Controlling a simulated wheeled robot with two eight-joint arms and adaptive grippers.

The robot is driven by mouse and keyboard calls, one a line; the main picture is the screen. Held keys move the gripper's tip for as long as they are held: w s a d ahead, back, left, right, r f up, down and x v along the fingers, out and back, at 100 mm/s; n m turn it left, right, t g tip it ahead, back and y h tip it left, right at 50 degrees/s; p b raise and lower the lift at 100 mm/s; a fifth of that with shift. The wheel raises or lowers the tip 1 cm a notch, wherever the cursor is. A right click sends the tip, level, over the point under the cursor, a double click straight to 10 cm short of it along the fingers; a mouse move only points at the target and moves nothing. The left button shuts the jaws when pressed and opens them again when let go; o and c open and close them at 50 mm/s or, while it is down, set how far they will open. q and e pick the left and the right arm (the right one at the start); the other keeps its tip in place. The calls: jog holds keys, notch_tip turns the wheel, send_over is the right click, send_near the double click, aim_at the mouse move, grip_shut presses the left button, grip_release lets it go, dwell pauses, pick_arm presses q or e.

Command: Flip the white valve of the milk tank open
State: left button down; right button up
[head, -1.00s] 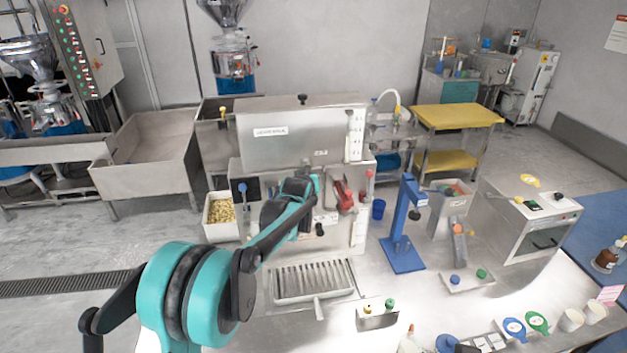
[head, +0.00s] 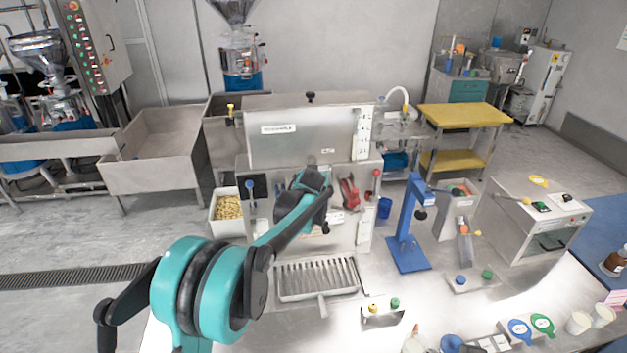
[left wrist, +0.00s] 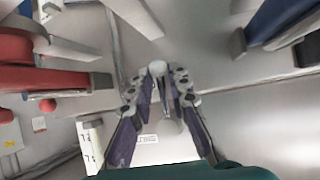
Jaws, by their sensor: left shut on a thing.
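The steel milk tank (head: 335,150) stands at the centre of the head view, with a white label on its front. My left arm reaches up to the tank's lower front, between a blue-knobbed lever and a red lever; its wrist hides the fingers there. In the left wrist view, my left gripper (left wrist: 160,85) is shut, its fingertips on either side of a small white knobbed piece, which appears to be the white valve (left wrist: 157,68). The grey tank wall lies behind it. How far the valve is turned cannot be told. My right gripper is not in view.
A red lever (head: 349,193) is close to the right of my wrist; it also shows in the left wrist view (left wrist: 55,80). A drip tray (head: 322,293) is below, and a blue press stand (head: 408,253) is to the right. A bin of beans (head: 229,208) is at left.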

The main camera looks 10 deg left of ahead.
pick_arm(q)
jog(key=c, duration=1.4)
grip_release()
jog(key=shift+c, duration=0.2)
jog(key=v, duration=1.2)
